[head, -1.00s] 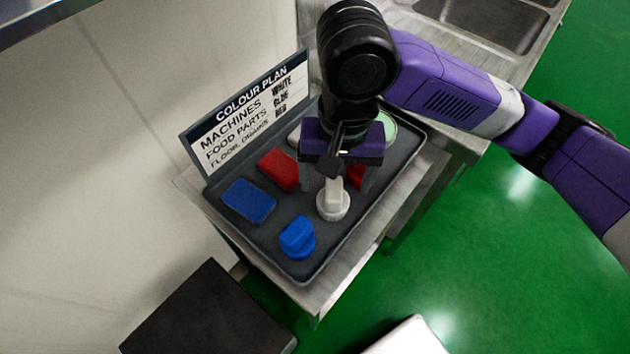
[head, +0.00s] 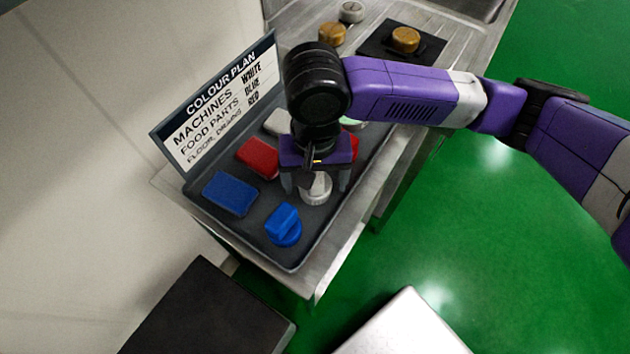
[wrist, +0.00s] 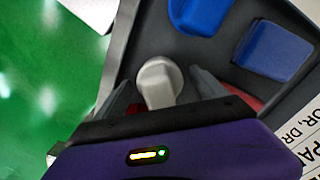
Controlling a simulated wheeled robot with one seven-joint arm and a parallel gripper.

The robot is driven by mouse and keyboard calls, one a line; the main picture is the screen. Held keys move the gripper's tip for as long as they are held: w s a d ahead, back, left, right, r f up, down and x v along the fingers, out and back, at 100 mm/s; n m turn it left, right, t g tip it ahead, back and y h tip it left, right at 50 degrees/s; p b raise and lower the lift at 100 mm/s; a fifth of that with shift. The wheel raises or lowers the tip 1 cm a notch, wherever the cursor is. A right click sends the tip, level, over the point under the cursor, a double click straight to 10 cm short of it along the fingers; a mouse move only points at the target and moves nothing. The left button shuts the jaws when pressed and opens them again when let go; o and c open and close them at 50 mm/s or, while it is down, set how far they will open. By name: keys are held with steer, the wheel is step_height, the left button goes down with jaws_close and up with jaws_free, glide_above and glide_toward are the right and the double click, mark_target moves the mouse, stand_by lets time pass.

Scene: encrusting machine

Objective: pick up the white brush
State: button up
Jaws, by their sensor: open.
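The white brush (head: 316,190) stands in the dark tray (head: 293,262), with a round base and an upright grip. My gripper (head: 315,187) is open directly over it, with its fingers reaching down on either side of the brush. In the wrist view the white brush (wrist: 159,82) lies between the two fingertips (wrist: 160,88), and gaps show on both sides. The lower part of the brush is partly hidden by my gripper in both views.
A blue brush (head: 283,225) and a blue pad (head: 230,193) are nearby in the tray. A red pad (head: 258,157) and a white pad (head: 279,122) lie along the sign (head: 218,103). Brass-coloured round pieces (head: 405,39) stand on the steel counter behind.

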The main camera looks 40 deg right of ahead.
steer(key=c, duration=1.6)
steer(key=shift+r, duration=0.1)
step_height(320, 180, up, 20)
steer(key=shift+f+p, duration=0.1)
steer(key=shift+p, duration=1.1)
